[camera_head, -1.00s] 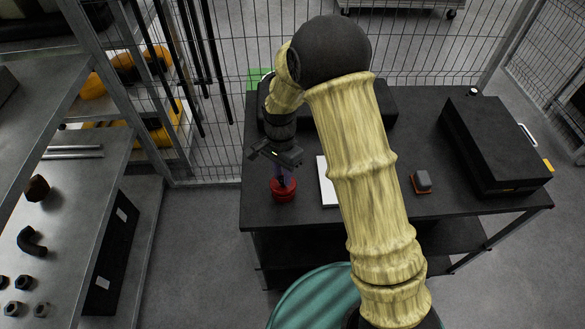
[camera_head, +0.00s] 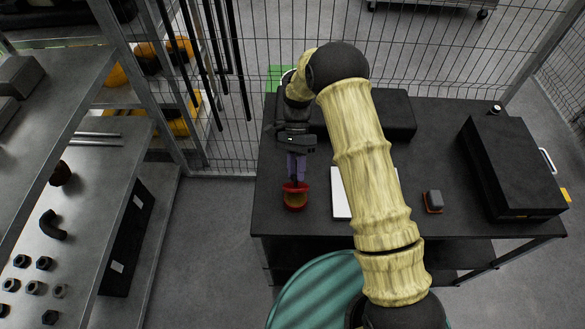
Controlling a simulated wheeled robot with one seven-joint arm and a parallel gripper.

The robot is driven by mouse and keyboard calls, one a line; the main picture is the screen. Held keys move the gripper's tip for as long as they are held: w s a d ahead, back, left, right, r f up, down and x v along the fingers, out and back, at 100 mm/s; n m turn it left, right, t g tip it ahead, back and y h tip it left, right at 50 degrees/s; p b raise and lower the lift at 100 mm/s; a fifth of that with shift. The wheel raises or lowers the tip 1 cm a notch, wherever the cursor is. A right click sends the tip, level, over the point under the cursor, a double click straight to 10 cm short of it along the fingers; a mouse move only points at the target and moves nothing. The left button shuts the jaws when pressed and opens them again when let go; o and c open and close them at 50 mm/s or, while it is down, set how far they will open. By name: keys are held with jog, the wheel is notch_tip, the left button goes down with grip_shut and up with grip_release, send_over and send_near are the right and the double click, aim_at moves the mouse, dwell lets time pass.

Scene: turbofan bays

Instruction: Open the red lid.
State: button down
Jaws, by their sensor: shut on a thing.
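A small round red container (camera_head: 295,205) stands on the black table near its left front edge. Its red lid (camera_head: 297,187) is tilted up at the back, and a yellowish inside shows between lid and rim. My gripper (camera_head: 296,181) points down at the lid from behind, with purple fingers shut on it. The exact grip at the fingertips is too small to make out.
A white sheet or pad (camera_head: 342,206) lies right of the container, partly behind my arm. A small grey block with an orange base (camera_head: 433,201) and a large black case (camera_head: 514,165) are farther right. A wire fence (camera_head: 300,40) stands behind the table.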

jog(key=shift+w+a, duration=0.1)
jog(key=shift+w, duration=0.05)
dwell(0.3)
jog(key=c, duration=1.2)
grip_release()
jog(key=p+v, duration=0.2)
jog(key=v, duration=1.5)
jog(key=shift+w+p, duration=0.15)
jog(key=shift+p, duration=0.25)
